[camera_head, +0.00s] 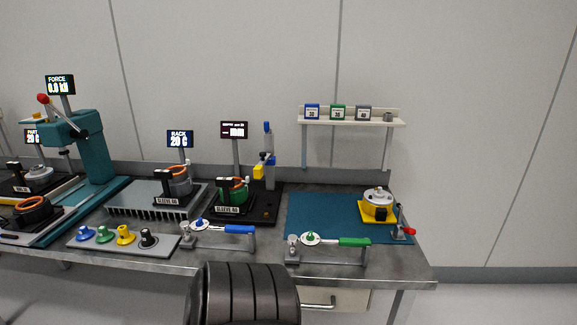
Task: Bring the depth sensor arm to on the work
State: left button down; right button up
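The depth station stands at the middle back of the bench, with a small display (234,130) reading in mm. What looks like the depth sensor arm (262,170), with a yellow end and a blue-topped grey column, stands at the station's right side. The work appears to be a green ring-shaped part (234,188) on a black base labelled "SLEEVE". The yellow end is to the right of the green part; whether it reaches over it is too small to tell. Neither of my grippers is in view.
A teal press (92,150) and a rack (150,198) stand to the left. Blue-handled (238,229) and green-handled (352,241) tools lie along the front edge. A teal mat (320,215) at right holds a yellow fixture (378,212). A shelf (350,121) hangs above.

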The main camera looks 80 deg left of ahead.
aim_at(258, 172)
jog(key=u, duration=0.3)
jog(key=i, duration=0.75)
jog(key=u, duration=1.2)
jog(key=i, duration=0.65)
jog(key=u, duration=0.6)
